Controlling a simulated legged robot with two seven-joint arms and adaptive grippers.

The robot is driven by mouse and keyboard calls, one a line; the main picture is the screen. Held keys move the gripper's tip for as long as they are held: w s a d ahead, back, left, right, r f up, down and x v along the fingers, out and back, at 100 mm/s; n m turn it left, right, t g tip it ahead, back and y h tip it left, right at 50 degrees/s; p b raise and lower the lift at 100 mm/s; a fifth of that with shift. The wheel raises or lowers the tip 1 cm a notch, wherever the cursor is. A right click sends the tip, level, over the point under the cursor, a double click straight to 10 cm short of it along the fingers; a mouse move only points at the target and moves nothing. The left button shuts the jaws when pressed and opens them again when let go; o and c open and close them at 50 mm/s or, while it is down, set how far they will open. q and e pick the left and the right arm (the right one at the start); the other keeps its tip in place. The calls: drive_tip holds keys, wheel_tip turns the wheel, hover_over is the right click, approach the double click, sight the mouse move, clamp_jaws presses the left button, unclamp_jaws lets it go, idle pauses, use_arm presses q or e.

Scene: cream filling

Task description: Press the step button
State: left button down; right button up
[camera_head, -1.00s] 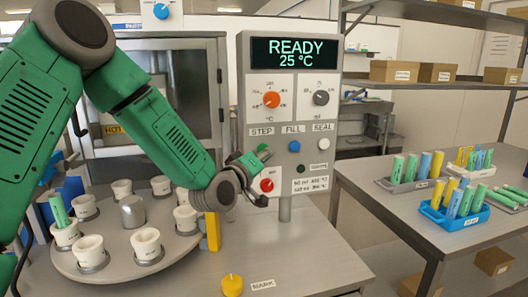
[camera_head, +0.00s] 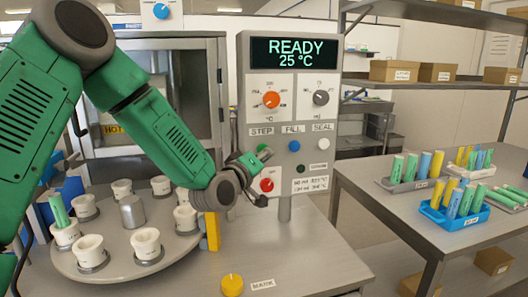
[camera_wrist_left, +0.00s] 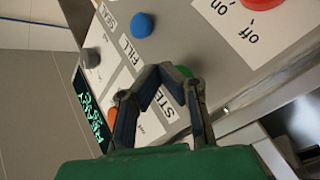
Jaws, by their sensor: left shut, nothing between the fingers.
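The control panel (camera_head: 245,110) stands upright at the centre of the head view, its display reading READY 25 °C. The green step button (camera_head: 264,149) sits under the STEP label (camera_head: 262,132). My left gripper (camera_head: 258,159) is shut and empty, with its tips right at the step button's lower left. In the left wrist view the gripper (camera_wrist_left: 170,72) has its tips together beside the green button (camera_wrist_left: 184,71), which is partly hidden behind them. I cannot tell whether they touch. My right gripper is not in view.
The blue fill button (camera_head: 294,146) and white seal button (camera_head: 324,145) are to the right. A red knob (camera_head: 267,185) is just below my gripper. A round turntable (camera_head: 120,272) with several white cups is at left. A yellow button (camera_head: 232,285) is on the table.

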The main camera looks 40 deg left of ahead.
use_arm(q)
drive_tip(key=shift+w+a, duration=0.1)
drive_tip(key=shift+a, duration=0.05)
drive_tip(key=shift+w+a, duration=0.1)
drive_tip(key=shift+a, duration=0.05)
idle(0.4)
drive_tip(key=shift+w+a+r, duration=0.1)
drive_tip(key=shift+w+a, duration=0.3)
drive_tip(key=shift+a, duration=0.05)
idle(0.9)
drive_tip(key=shift+s+d, duration=0.65)
drive_tip(key=shift+d, duration=0.1)
drive_tip(key=s+d, duration=0.3)
drive_tip(key=d, duration=0.1)
drive_tip(key=shift+s+b, duration=0.15)
drive_tip(key=shift+b, duration=0.15)
drive_tip(key=shift+a, duration=0.1)
idle(0.8)
